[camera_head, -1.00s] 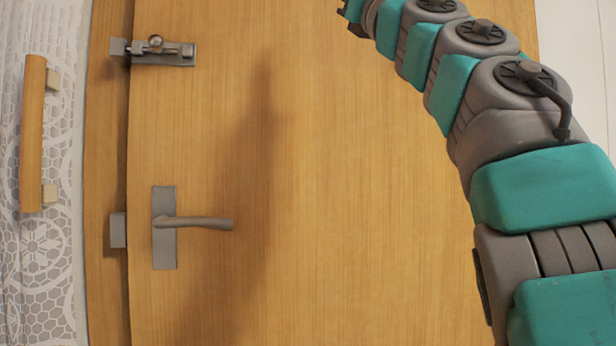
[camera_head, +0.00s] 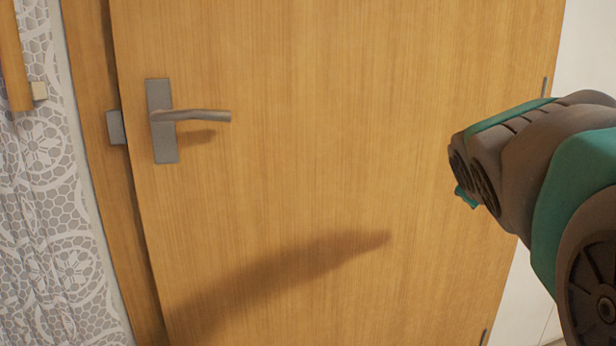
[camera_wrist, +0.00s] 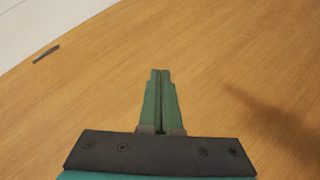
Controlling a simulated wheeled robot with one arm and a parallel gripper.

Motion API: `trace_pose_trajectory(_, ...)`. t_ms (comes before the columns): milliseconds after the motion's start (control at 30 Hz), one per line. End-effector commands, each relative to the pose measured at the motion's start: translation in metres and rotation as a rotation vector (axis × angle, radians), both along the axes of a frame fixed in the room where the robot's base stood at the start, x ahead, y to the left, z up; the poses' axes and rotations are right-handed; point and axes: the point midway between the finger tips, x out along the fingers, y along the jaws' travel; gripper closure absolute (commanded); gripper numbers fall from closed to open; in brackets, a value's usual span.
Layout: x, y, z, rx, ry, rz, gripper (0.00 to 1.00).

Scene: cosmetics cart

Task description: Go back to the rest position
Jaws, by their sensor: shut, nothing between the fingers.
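My gripper (camera_wrist: 160,72) shows in the wrist view with its two green fingers pressed together and nothing between them. Behind it in that view is the wooden door (camera_wrist: 215,60). In the head view my arm is folded at the right side, in front of the right part of the wooden door (camera_head: 320,180). The door's grey lever handle (camera_head: 195,115) is at the upper left, well apart from my arm. The door stands slightly out from its frame along its left edge.
The wooden frame (camera_head: 100,180) runs along the door's left side, with a white lace-patterned surface (camera_head: 45,200) beyond it. A wooden pull bar (camera_head: 14,60) is at the far upper left. A pale wall (camera_head: 590,50) lies to the right.

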Motion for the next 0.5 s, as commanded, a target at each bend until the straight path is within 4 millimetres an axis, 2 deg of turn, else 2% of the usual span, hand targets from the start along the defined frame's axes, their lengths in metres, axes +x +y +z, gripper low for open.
trace_pose_trajectory(33, -0.015, 0.007, -0.03, 0.067, 0.057, -0.023, 1.0)
trace_pose_trajectory(200, -0.076, 0.037, -0.126, 0.289, 0.259, -0.123, 1.0)
trace_pose_trajectory(267, -0.102, 0.049, -0.156, 0.358, 0.335, -0.163, 1.0)
trace_pose_trajectory(300, -0.12, 0.058, -0.176, 0.403, 0.387, -0.19, 1.0)
trace_pose_trajectory(400, -0.168, 0.082, -0.218, 0.501, 0.519, -0.262, 1.0)
trace_pose_trajectory(500, -0.219, 0.105, -0.252, 0.582, 0.651, -0.334, 1.0)
